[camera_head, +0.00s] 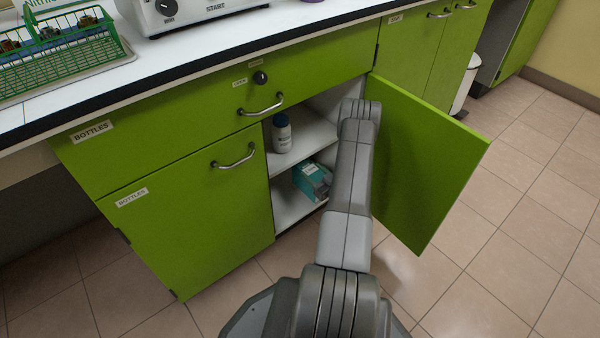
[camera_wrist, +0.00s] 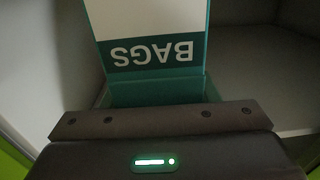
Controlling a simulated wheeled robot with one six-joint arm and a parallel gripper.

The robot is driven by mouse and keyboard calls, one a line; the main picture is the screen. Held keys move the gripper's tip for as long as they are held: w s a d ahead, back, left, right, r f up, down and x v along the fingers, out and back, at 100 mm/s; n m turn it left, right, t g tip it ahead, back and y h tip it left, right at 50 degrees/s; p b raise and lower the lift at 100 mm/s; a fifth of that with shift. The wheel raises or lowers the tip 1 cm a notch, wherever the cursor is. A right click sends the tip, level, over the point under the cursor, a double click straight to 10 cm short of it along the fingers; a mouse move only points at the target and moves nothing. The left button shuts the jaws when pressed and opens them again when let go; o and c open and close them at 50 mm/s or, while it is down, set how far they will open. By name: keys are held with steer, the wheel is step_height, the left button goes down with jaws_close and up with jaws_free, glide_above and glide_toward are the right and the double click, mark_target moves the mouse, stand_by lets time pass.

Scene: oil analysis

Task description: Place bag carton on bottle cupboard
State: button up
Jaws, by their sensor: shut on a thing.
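The bag carton (camera_head: 312,176) is teal and white and sits inside the open bottle cupboard, low down, at or just above the bottom board (camera_head: 288,205). In the wrist view the carton (camera_wrist: 150,40) fills the upper middle, with "BAGS" reading upside down. My gripper (camera_wrist: 155,121) is shut on the carton's near side. The contact under the carton is not clear. The cupboard's green door (camera_head: 430,160) stands open to the right.
A white bottle with a blue cap (camera_head: 281,133) stands on the shelf (camera_head: 305,140) above the carton. The closed green door labelled BOTTLES (camera_head: 190,225) is at left. A green rack (camera_head: 65,60) and a white device (camera_head: 190,15) stand on the counter. Tiled floor at right is clear.

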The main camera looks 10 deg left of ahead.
mark_target(303, 163)
steer(key=b+x, duration=0.1)
steer(key=x, duration=0.5)
steer(key=shift+w+a, duration=0.1)
steer(key=f+b, duration=0.2)
steer(key=f, duration=0.1)
steer(key=shift+w+a+f+b, duration=0.3)
steer(key=shift+a+b, duration=0.05)
steer(key=shift+b, duration=0.05)
steer(key=shift+r, duration=0.1)
steer(key=o, duration=1.6)
steer(key=p+v, duration=0.4)
steer(key=v, duration=0.8)
